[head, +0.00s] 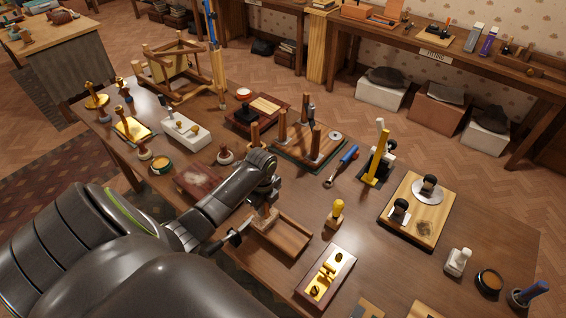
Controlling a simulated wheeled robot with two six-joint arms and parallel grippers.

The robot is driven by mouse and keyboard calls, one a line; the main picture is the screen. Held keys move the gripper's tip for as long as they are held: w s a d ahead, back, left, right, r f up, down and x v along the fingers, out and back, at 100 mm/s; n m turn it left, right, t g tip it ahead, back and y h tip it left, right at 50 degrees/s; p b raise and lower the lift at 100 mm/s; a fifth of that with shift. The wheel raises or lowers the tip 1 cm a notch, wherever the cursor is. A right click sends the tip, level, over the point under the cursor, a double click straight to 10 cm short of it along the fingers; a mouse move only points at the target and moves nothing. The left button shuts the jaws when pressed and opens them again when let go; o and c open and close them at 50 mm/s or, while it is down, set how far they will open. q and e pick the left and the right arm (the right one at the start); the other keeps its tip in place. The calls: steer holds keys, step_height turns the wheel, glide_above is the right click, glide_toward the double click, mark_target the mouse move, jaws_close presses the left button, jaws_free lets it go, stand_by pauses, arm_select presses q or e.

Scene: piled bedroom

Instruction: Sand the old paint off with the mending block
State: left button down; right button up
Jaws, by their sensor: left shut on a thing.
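My left gripper (264,206) points down at the near middle of the table, below the bent wrist of my left arm. It is shut on a small brown wooden block (265,218), partly hidden by the gripper. The block is over or at the upper left end of a shallow wooden tray (284,240); I cannot tell whether they touch. A dark red board (196,182) with a pale, worn patch lies left of the gripper, partly behind my forearm; its patchy surface looks like old paint. My right gripper is not in view.
A yellow-knobbed stamp-like tool (335,215) and a red box with brass fittings (325,277) stand right of the tray. A blue-handled tool (342,166) and a pegged board (310,150) lie beyond. Bare tabletop (375,235) shows at the right.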

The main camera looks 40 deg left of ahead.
arm_select(q)
steer(key=shift+r, duration=0.1)
steer(key=shift+r, duration=2.45)
steer(key=shift+f, duration=0.1)
